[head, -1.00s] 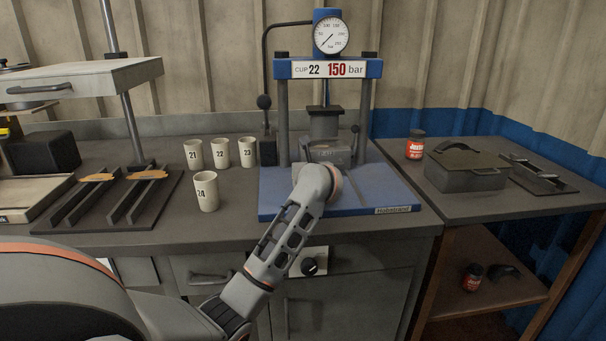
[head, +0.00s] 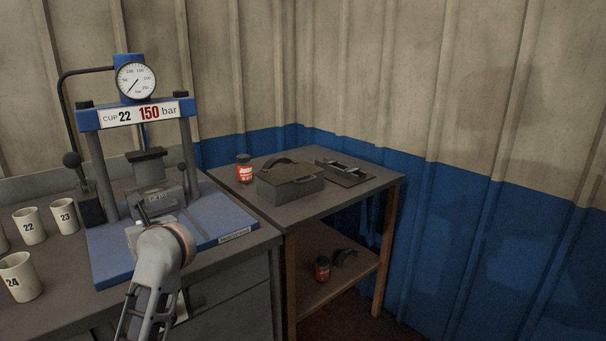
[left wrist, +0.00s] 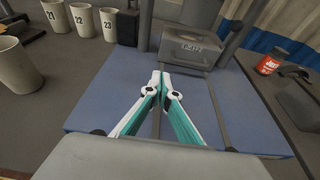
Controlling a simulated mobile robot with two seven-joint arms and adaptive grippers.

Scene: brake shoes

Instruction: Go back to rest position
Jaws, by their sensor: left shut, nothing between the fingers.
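My left arm reaches up from the bottom of the head view to the blue press. My left gripper (left wrist: 159,78) shows in the left wrist view with its fingertips together and nothing between them. It is over the blue press base (left wrist: 85,105), in front of a grey mould block (left wrist: 188,50). In the head view the gripper is mostly hidden behind its own wrist. The press (head: 138,112) has a round gauge (head: 136,80) and a sign reading CUP 22, 150 bar. My right gripper is in neither view.
White numbered cups, such as cup 24 (head: 20,277), stand left of the press. A side table (head: 330,200) at the right holds a red-labelled jar (head: 244,168), a dark lidded box (head: 290,182) and a black rack (head: 344,173). Another jar (head: 322,268) sits on its lower shelf.

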